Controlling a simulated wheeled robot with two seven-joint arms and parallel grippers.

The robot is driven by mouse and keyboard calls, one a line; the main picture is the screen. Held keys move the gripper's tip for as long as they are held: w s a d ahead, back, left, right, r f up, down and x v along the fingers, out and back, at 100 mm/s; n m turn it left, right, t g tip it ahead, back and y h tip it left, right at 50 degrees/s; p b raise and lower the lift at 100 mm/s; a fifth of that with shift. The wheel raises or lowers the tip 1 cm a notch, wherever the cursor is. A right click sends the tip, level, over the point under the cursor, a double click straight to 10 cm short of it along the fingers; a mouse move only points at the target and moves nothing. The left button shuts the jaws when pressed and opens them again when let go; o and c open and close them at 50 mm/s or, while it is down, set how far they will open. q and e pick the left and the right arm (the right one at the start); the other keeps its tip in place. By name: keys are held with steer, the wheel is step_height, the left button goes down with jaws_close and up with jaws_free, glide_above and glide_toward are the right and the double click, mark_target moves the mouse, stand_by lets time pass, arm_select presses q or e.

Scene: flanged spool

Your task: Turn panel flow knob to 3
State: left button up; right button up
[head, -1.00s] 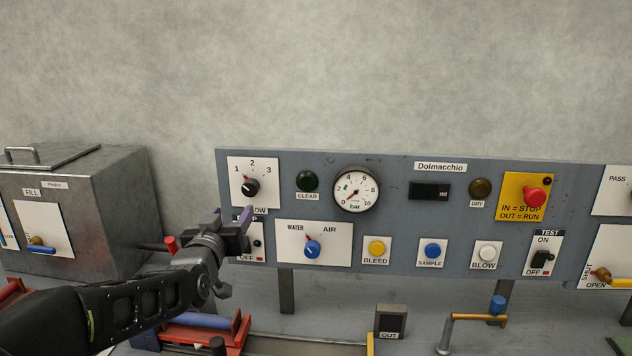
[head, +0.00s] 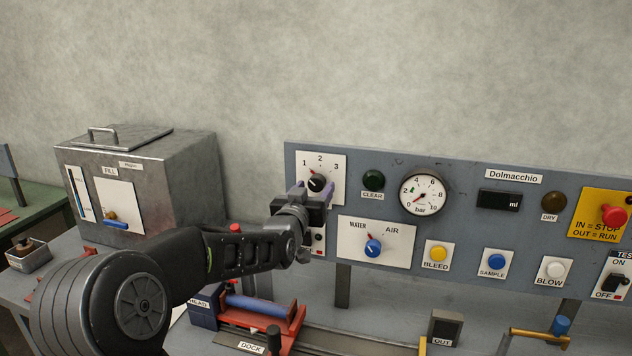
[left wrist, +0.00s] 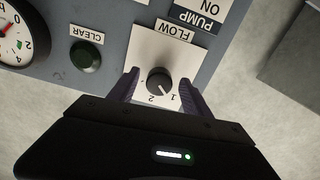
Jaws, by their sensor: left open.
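The flow knob (head: 316,183) is a black round knob on a white plate marked 1, 2 and 3, at the upper left of the grey panel. Its pointer is toward 1. In the left wrist view the knob (left wrist: 158,79) shows upside down with the FLOW label and its white pointer line near the 1. My left gripper (head: 314,190) is in front of the plate, open, with one finger on each side of the knob. In the left wrist view both fingers look apart from the knob; the distance in depth is hard to tell. My right gripper is not in view.
The CLEAR button (head: 373,181) and the gauge (head: 423,194) are right of the plate. The water/air selector (head: 373,248) is below right. The PUMP switch (head: 318,238) below is partly hidden by my gripper. A metal fill box (head: 140,185) stands left.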

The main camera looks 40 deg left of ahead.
arm_select(q)
steer(key=shift+x, duration=0.85)
steer(key=shift+c, duration=0.5)
jaws_close()
